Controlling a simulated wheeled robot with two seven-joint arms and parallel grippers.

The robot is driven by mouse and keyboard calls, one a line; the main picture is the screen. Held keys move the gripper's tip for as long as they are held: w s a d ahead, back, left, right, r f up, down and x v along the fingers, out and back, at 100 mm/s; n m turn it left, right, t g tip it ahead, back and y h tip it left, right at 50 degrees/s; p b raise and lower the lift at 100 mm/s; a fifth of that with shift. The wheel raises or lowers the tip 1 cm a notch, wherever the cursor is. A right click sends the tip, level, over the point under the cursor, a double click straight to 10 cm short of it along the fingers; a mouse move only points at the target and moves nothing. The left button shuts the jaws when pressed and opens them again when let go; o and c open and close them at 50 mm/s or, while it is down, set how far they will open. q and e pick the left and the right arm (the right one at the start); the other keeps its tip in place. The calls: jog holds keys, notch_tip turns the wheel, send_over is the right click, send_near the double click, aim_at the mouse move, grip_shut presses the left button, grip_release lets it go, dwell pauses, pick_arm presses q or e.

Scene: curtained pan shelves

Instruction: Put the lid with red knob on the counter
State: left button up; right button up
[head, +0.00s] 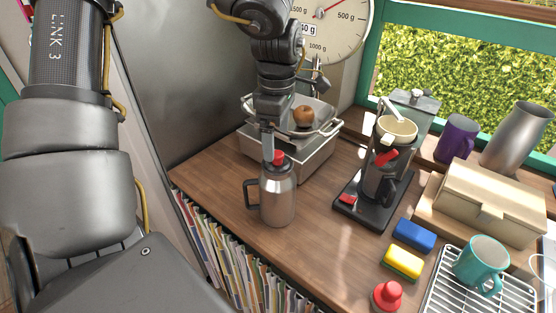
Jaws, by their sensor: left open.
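A steel jug (278,200) with a black handle stands upright on the wooden counter (325,232). A red knob (279,157) shows at its top; the lid under it is hard to make out. My left gripper (272,152) points down right over the jug. One grey finger shows beside the knob on its left; the other finger is hidden. The gripper is open, and I cannot tell whether it touches the knob. My right gripper is not in view.
A scale (300,166) holding a round brown fruit stands behind the jug. Right are a coffee maker (378,188), blue sponge (414,234), yellow sponge (403,262), red-knobbed object (388,295) and wire rack (440,298) with a teal mug (481,260). Counter between jug and sponges is clear.

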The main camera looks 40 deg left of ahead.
aim_at(277, 154)
pick_arm(q)
jog(key=shift+w+f, duration=0.1)
jog(key=shift+f, duration=0.25)
jog(key=shift+a+f, duration=0.1)
jog(key=shift+f+p, duration=0.2)
jog(key=shift+p, duration=0.25)
jog(key=f+p, duration=0.1)
jog(key=f, duration=0.1)
jog(key=f+p, duration=0.1)
jog(key=f, duration=0.1)
jog(key=shift+w+f, duration=0.2)
jog(key=shift+f, duration=0.15)
jog(key=shift+s, duration=0.15)
jog(key=shift+c, duration=0.7)
jog(key=c, duration=0.7)
jog(key=shift+s, duration=0.2)
jog(key=c, duration=1)
jog(key=shift+c, duration=0.3)
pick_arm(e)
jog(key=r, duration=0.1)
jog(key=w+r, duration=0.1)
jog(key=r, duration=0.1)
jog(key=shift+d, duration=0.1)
